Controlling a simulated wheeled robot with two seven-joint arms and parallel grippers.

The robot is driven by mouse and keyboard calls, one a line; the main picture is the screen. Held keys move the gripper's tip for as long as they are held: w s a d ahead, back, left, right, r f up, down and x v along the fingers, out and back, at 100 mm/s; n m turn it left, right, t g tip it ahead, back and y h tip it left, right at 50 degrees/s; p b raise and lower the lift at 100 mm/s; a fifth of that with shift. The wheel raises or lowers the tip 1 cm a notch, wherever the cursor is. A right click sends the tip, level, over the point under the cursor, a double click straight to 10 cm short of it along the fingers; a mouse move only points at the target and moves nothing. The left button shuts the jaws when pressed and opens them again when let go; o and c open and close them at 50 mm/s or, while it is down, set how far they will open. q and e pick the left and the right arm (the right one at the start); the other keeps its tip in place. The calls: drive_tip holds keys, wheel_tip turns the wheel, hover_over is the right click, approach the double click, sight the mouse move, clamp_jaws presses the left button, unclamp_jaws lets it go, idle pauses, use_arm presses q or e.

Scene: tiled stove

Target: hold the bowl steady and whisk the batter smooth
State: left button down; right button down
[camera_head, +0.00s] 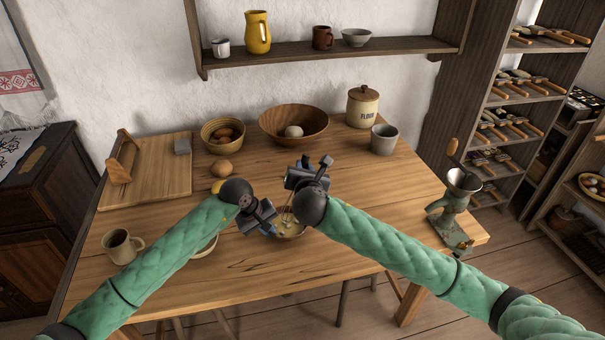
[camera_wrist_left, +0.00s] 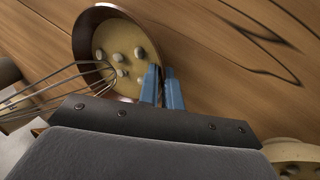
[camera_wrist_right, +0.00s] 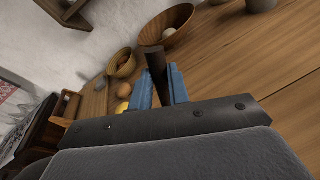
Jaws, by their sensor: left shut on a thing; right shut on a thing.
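The batter bowl (camera_head: 290,233) is small and brown and stands near the table's front edge, partly hidden by my arms. In the left wrist view its batter (camera_wrist_left: 122,62) is yellowish with several pale lumps. My left gripper (camera_head: 270,229) is shut on the bowl's rim; its blue fingertips (camera_wrist_left: 163,90) show there. My right gripper (camera_head: 302,168) is above the bowl, shut on the whisk's dark handle (camera_wrist_right: 156,68). The whisk's wire loops (camera_wrist_left: 60,84) reach over the bowl's edge. I cannot tell how deep they sit in the batter.
Behind stand a wooden bowl (camera_head: 272,124), an egg basket (camera_head: 208,128), a flour jar (camera_head: 362,108) and a grey cup (camera_head: 384,140). A mug (camera_head: 120,246) and a cutting board (camera_head: 165,178) are at left, a grinder (camera_head: 455,200) at right.

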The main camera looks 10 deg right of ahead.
drive_tip(key=shift+w+d+r, duration=0.15)
drive_tip(key=shift+d+r, duration=0.05)
drive_tip(key=shift+r, duration=0.4)
drive_tip(key=shift+w+d+r, duration=0.15)
drive_tip(key=shift+d+r, duration=0.05)
drive_tip(key=shift+r, duration=0.45)
drive_tip(key=shift+w+d+r, duration=0.15)
drive_tip(key=shift+d+r, duration=0.05)
drive_tip(key=shift+r, duration=0.4)
drive_tip(key=shift+r, duration=0.1)
wheel_tip(320, 180, up, 5)
hover_over(308, 155)
drive_tip(key=s, duration=0.1)
use_arm(q)
drive_tip(key=c, duration=1.5)
unclamp_jaws()
drive_tip(key=v, duration=1.1)
drive_tip(key=shift+r, duration=0.4)
